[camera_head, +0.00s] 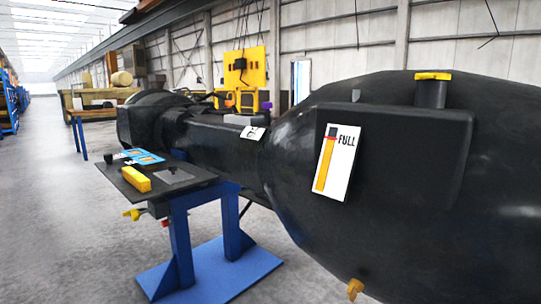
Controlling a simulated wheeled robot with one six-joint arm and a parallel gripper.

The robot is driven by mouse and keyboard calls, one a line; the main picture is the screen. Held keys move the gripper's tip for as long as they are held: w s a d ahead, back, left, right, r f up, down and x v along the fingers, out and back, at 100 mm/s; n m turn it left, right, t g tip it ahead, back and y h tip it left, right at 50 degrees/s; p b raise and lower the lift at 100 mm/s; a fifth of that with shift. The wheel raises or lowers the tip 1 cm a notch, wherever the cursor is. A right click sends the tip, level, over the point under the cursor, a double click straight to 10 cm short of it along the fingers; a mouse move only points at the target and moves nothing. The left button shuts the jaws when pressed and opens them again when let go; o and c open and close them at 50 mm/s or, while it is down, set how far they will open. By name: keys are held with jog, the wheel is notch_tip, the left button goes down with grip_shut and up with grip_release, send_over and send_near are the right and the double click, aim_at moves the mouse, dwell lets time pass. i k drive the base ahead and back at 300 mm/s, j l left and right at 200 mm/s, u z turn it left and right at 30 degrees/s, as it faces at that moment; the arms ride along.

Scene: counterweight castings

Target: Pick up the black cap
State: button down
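A small black cylindrical piece (112,159), which looks like the black cap, stands at the far left part of a dark tabletop (150,195). It is too small to make out in detail. My gripper is not in view, so its place relative to the cap does not show.
On the tabletop lie a yellow block (137,179), a blue card (143,156) and a grey flat piece (173,176). A blue stand (181,242) is beneath. A large black casting (400,210) with a gauge label (338,162) fills the right. The floor (50,235) at left is clear.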

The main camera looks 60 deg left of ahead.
aim_at(108, 157)
jog(key=u, duration=2.95)
jog(key=i+j+z, duration=0.1)
jog(key=i+j, duration=0.1)
jog(key=i, duration=0.1)
